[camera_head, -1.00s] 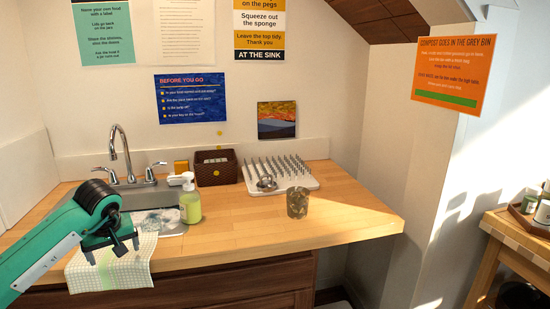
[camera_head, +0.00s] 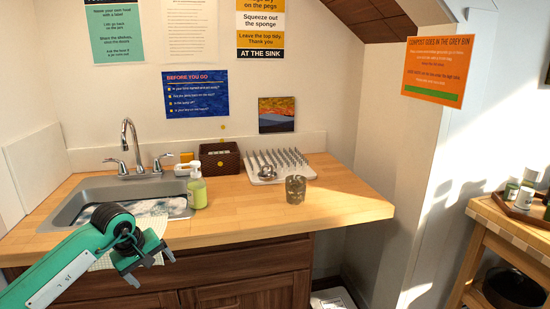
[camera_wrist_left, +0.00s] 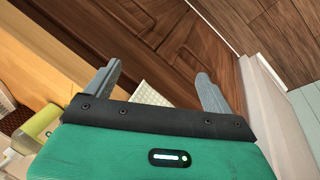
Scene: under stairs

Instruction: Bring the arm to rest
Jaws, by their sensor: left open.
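My left gripper (camera_head: 150,265) is in front of the counter's front edge, in front of the dark wooden cabinet (camera_head: 255,268). Its two grey fingers are spread and empty, which also shows in the left wrist view (camera_wrist_left: 158,85). The green left arm reaches in from the lower left and covers part of the pale checked cloth (camera_head: 100,263) at the sink's front edge. In the left wrist view the cloth (camera_wrist_left: 150,94) shows behind the gap between the fingers. My right gripper is not in view.
On the wooden counter (camera_head: 250,215) stand a green soap bottle (camera_head: 196,188), a glass (camera_head: 295,189), a white drying rack (camera_head: 275,168) and a dark basket (camera_head: 220,158). The sink (camera_head: 90,190) is at left. A side table (camera_head: 490,235) with a tray stands at right.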

